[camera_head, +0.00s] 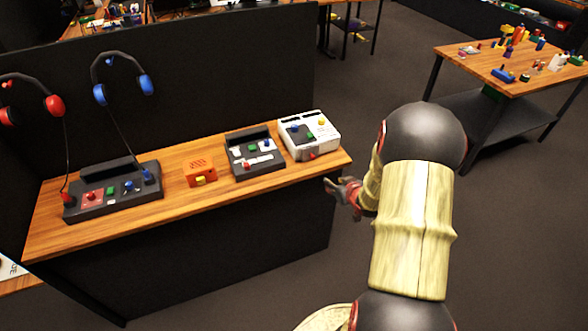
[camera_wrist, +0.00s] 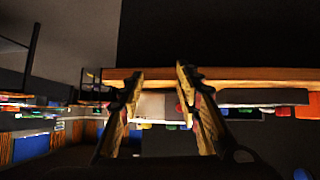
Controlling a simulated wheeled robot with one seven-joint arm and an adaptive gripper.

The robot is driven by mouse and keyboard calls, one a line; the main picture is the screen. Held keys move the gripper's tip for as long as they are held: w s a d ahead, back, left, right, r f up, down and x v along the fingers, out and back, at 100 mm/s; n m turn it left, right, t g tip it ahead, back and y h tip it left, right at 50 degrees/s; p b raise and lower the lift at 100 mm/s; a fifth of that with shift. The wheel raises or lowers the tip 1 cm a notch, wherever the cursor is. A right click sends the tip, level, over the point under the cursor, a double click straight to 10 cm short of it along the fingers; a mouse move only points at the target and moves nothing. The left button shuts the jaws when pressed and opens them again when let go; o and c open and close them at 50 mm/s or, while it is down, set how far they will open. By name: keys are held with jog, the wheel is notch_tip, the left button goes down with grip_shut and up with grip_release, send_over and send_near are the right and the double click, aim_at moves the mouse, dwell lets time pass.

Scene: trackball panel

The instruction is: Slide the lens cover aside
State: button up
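I cannot make out a part that is clearly the lens cover. A white box (camera_head: 322,143) with blue, yellow, green and red parts stands at the right end of the wooden bench. Left of it is a dark panel (camera_head: 270,168) with a white strip and small coloured parts. My gripper (camera_head: 337,188) is beside the bench's right end, apart from the box. In the wrist view my gripper (camera_wrist: 160,75) is open, its two fingers spread with nothing held. A white surface, probably the box (camera_wrist: 150,106), shows between the fingers beyond the bench edge.
The wooden bench (camera_head: 120,221) also bears an orange box (camera_head: 201,173) and a black console (camera_head: 113,192). Red headphones (camera_head: 54,105) and blue headphones (camera_head: 146,84) hang before a dark back panel (camera_head: 220,70). Another table (camera_head: 452,58) stands at upper right. Open floor lies between.

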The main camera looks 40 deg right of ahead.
aim_at(314, 158)
jog(key=w+a+r+t, duration=0.2)
jog(key=w+r+t, duration=0.1)
jog(key=w+r, duration=0.25)
jog(key=shift+n+y, duration=0.3)
jog(key=b+x, duration=0.2)
jog(key=x, duration=0.3)
jog(key=shift+w+d+r, duration=0.1)
jog(key=shift+d, duration=0.05)
jog(key=shift+w+d+b, duration=0.2)
jog(key=shift+w+b, duration=0.1)
jog(key=shift+w, duration=0.4)
jog(key=shift+f, duration=0.2)
jog(key=shift+c, duration=1.3)
grip_shut()
